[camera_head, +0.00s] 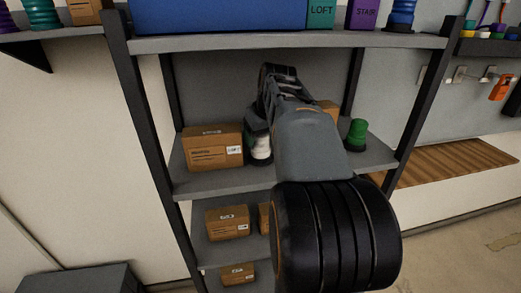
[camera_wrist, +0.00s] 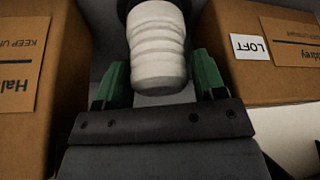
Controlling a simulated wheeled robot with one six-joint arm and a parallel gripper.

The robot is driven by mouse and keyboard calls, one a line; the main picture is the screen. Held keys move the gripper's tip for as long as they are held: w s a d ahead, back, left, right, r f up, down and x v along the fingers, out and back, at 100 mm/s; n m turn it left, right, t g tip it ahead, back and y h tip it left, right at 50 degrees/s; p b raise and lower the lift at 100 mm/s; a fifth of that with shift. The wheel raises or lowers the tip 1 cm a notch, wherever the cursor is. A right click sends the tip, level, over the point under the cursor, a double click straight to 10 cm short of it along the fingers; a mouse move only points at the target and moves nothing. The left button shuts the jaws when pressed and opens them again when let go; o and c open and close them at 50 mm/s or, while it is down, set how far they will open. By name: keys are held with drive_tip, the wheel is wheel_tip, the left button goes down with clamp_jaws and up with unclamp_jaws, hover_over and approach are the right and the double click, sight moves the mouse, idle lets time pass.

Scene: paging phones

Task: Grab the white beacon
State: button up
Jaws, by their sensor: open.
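The white beacon (camera_head: 261,147) stands on the middle shelf, just right of a cardboard box in the head view, partly hidden by my arm. In the wrist view the ribbed white beacon (camera_wrist: 157,45) is large at the top centre, with a dark part at its top edge. My gripper (camera_wrist: 160,80) has its green fingers apart, one on each side of the beacon. I cannot tell whether the fingers touch it. In the head view my gripper is mostly hidden behind my own arm.
A cardboard box (camera_head: 213,150) stands close left of the beacon; its LOFT label shows at right in the wrist view (camera_wrist: 250,47). Another box (camera_wrist: 36,70) is at left there. A green beacon (camera_head: 356,134) stands further right on the shelf (camera_head: 200,184). Dark shelf posts (camera_head: 150,130) flank the space.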

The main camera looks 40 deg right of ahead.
drive_tip(key=shift+c, duration=0.4)
clamp_jaws()
